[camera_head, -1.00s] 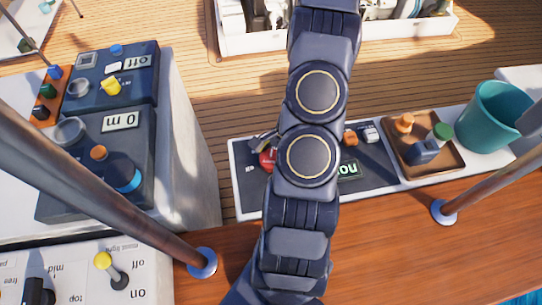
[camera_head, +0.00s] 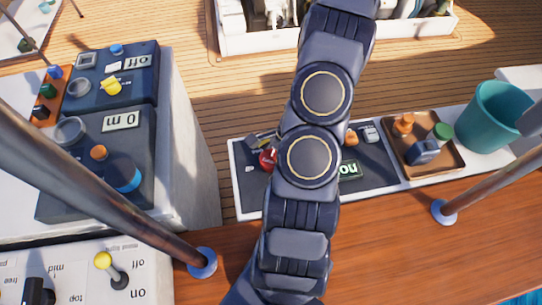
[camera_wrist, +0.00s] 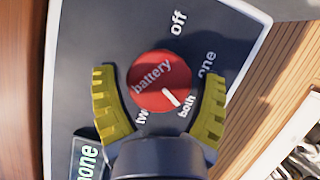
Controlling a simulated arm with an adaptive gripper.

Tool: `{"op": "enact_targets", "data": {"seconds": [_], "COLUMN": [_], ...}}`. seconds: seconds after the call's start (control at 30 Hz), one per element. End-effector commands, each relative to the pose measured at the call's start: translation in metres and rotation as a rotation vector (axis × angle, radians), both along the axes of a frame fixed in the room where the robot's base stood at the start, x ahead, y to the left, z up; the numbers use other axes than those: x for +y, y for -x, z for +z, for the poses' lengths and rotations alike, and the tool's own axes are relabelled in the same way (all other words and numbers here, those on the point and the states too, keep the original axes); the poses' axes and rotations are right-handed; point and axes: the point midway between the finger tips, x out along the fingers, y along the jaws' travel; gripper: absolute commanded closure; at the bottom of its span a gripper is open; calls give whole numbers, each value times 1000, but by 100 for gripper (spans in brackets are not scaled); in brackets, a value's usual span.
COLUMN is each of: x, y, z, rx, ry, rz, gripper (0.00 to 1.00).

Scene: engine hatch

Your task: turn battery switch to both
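The battery switch (camera_wrist: 160,82) is a round red knob on a dark panel in the wrist view. Its white pointer mark points at the "both" label (camera_wrist: 187,106). "Off", "one" and "two" labels also stand around the knob. My gripper (camera_wrist: 160,108) has its yellow fingers spread on either side of the knob, with gaps showing between them and it. In the head view the red knob (camera_head: 267,159) shows partly beside my arm, which hides much of the panel.
A green-lit display (camera_head: 348,169) reading "none" is on the same panel. A brown tray (camera_head: 427,167) with small items and a teal bucket (camera_head: 494,117) stand to the right. A metal rail post (camera_head: 165,225) rises at the left, near a control box (camera_head: 105,130).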

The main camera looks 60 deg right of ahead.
Motion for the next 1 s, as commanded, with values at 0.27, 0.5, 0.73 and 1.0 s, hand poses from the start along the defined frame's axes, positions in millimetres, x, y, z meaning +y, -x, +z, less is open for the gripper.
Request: {"op": "enact_targets", "data": {"seconds": [0.27,0.5,0.73,1.0], "x": [-1,-7,-22,-38], "y": [1,3,12,21], "z": [-1,10,51,96], "rx": [1,-1,0,1], "ry": [5,10,16,11], "rz": [1,3,0,-1], "gripper": [6,6,6,6]}}
